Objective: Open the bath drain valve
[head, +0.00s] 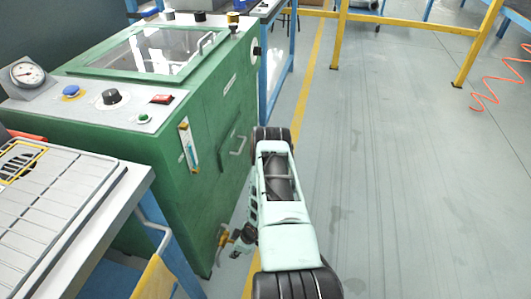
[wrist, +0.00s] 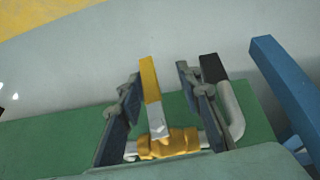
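The drain valve has a brass body (wrist: 168,143) on a grey pipe low against the green machine. Its flat metal lever (wrist: 151,98) has a yellow sleeve and stands out from the body. The lever is nearer the left finger. In the head view, a small yellow part of the valve (head: 222,238) shows at the machine's lower corner, with my gripper (head: 237,240) beside it, partly hidden by my arm.
The green bath machine (head: 218,115) has a glazed lid, knobs and a gauge (head: 27,73). A bench with a rack (head: 60,190) and blue legs stands at left. A bent pipe with a black end (wrist: 215,75) is right of the gripper.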

